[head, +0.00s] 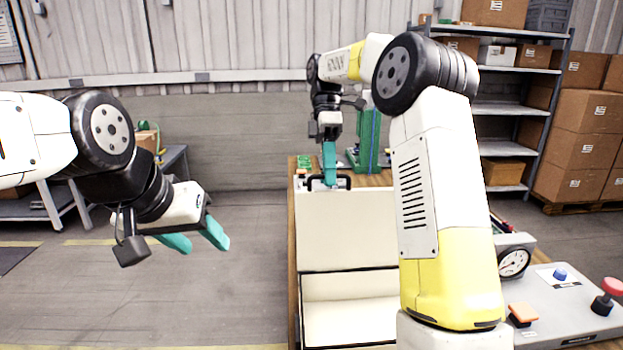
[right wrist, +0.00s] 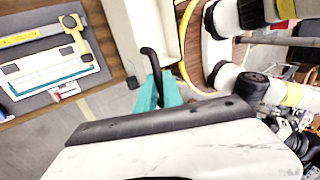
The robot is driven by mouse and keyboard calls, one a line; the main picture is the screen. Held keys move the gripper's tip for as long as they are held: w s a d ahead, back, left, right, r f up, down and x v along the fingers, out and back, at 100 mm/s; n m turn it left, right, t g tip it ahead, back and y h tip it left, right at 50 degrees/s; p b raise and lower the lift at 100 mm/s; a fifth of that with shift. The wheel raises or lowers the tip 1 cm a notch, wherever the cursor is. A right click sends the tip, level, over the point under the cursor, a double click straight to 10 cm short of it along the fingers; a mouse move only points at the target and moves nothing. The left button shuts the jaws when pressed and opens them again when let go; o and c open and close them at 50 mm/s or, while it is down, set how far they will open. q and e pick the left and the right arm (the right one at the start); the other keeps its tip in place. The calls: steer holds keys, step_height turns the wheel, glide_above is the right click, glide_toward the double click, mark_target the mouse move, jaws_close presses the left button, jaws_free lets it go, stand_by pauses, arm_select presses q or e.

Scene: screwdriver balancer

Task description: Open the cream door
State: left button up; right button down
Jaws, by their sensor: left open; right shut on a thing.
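The cream door (head: 345,235) is a flat cream panel at the front of the wooden bench, with a black handle (head: 345,179) at its top edge. Below the panel is a cream recess with a dark rim (head: 350,300). My right gripper (head: 329,178) reaches down and is shut on the black handle. In the right wrist view the handle (right wrist: 150,57) runs between my teal fingers (right wrist: 157,95). My left gripper (head: 207,241) is open and empty, out to the left over the floor. My right arm hides the right part of the door.
A control panel with a red knob (head: 612,287), a blue button (head: 560,274) and a gauge (head: 514,262) stands at right. A green machine (head: 369,140) stands behind the door. Shelves and boxes (head: 585,150) are at back right.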

steer(key=shift+w+f+g, duration=0.2)
steer(key=shift+w+g, duration=0.1)
steer(key=shift+w, duration=0.3)
steer(key=c, duration=1.5)
jaws_free()
steer(key=shift+r, duration=0.1)
